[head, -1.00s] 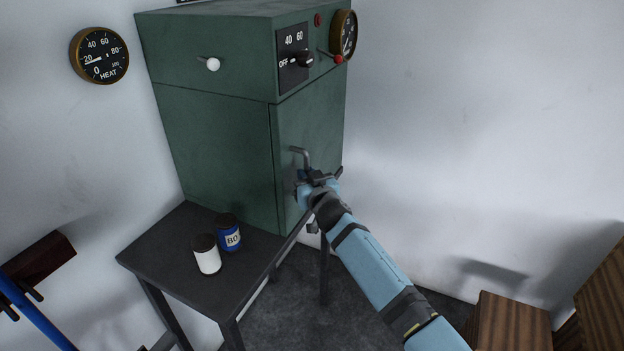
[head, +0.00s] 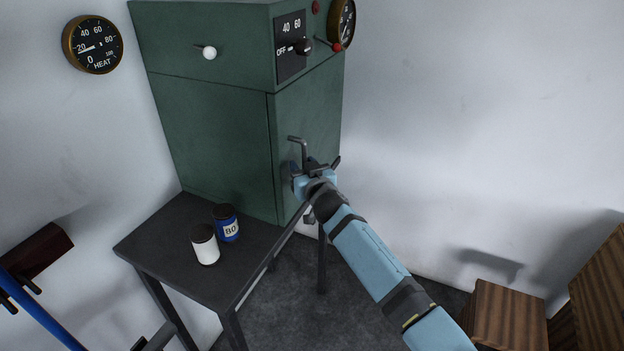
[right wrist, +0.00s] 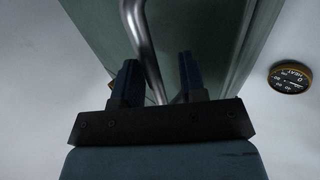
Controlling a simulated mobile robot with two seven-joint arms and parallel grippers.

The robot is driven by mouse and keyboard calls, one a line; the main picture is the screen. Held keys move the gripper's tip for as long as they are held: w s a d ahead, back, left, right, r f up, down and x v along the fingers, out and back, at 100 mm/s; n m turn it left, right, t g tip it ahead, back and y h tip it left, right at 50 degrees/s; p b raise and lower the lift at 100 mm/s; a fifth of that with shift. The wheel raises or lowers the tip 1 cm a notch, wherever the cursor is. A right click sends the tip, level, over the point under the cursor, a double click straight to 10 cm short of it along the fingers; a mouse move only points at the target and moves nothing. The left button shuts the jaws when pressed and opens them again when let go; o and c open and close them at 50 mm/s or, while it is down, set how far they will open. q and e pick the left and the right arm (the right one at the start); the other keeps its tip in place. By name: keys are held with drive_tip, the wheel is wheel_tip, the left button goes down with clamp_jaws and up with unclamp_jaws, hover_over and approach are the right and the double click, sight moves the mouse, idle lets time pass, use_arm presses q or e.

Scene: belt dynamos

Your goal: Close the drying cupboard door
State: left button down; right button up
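The green drying cupboard (head: 215,125) stands on a dark table against the wall. Its door (head: 300,110) is on the right-hand face and looks flush or nearly flush with the body; its lower part is partly hidden by my arm. A grey bar handle (head: 297,139) stands out from the door. My right gripper (head: 308,167) is at the handle. In the right wrist view the handle (right wrist: 140,35) runs down between the two spread fingers of my right gripper (right wrist: 158,75), which look apart from each other. Whether either finger touches it I cannot tell.
A white jar (head: 206,248) and a blue jar (head: 227,226) stand on the dark table (head: 165,245). A knob panel (head: 290,60) and a red-tipped lever (head: 336,47) are above the door. Wooden boxes (head: 505,315) stand at the lower right. The floor between is clear.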

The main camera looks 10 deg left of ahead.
drive_tip(key=v, duration=1.3)
drive_tip(key=shift+s, duration=0.2)
drive_tip(key=shift+d+r, duration=0.1)
drive_tip(key=s+d+f+m+g+h+p, duration=0.1)
drive_tip(key=s+d+f+h, duration=0.1)
drive_tip(key=s+d+f, duration=0.5)
drive_tip(key=s+d+f+m+g+h+p, duration=0.1)
drive_tip(key=s+d+f+h+p, duration=0.1)
drive_tip(key=s+d+f, duration=0.5)
drive_tip(key=s+d+f+m+g+h+p, duration=0.1)
drive_tip(key=s+d+f, duration=0.6)
drive_tip(key=s+d, duration=0.9)
drive_tip(key=shift+s+f+m+g+h+p, duration=0.3)
drive_tip(key=shift+s+f+m+h+p, duration=0.25)
drive_tip(key=shift+h, duration=0.65)
drive_tip(key=shift+s+r, duration=0.15)
drive_tip(key=shift+s, duration=0.05)
